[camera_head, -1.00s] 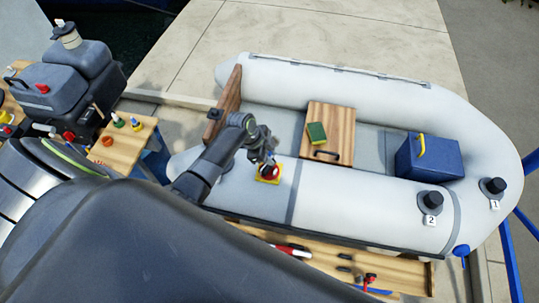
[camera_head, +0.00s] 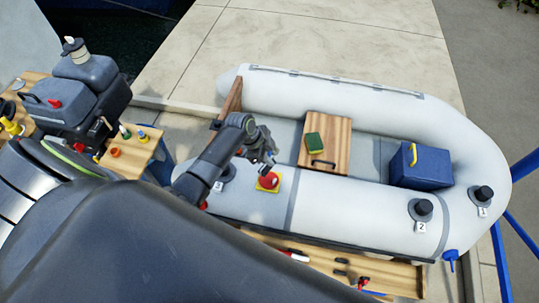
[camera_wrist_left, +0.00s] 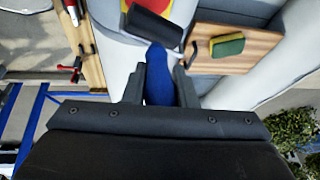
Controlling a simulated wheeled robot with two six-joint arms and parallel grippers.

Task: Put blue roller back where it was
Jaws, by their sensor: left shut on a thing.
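The blue roller's blue handle (camera_wrist_left: 157,78) sits between the fingers of my left gripper (camera_wrist_left: 159,88) in the left wrist view. Its dark roller head (camera_wrist_left: 152,26) sticks out beyond the fingertips. In the head view my left gripper (camera_head: 264,157) is shut over the grey inflatable boat's near tube (camera_head: 345,215), close to a red item on a yellow patch (camera_head: 268,181). The roller is too small there to make out clearly. In the wrist view the roller head partly covers the red and yellow patch (camera_wrist_left: 183,12). My right gripper is not in view.
A wooden seat (camera_head: 338,150) with a green and yellow sponge (camera_head: 315,143) and a blue box (camera_head: 420,166) are in the boat. Black caps (camera_head: 423,208) stand on the near tube. A wooden bench (camera_head: 395,277) with tools runs below. An outboard motor (camera_head: 85,90) stands left.

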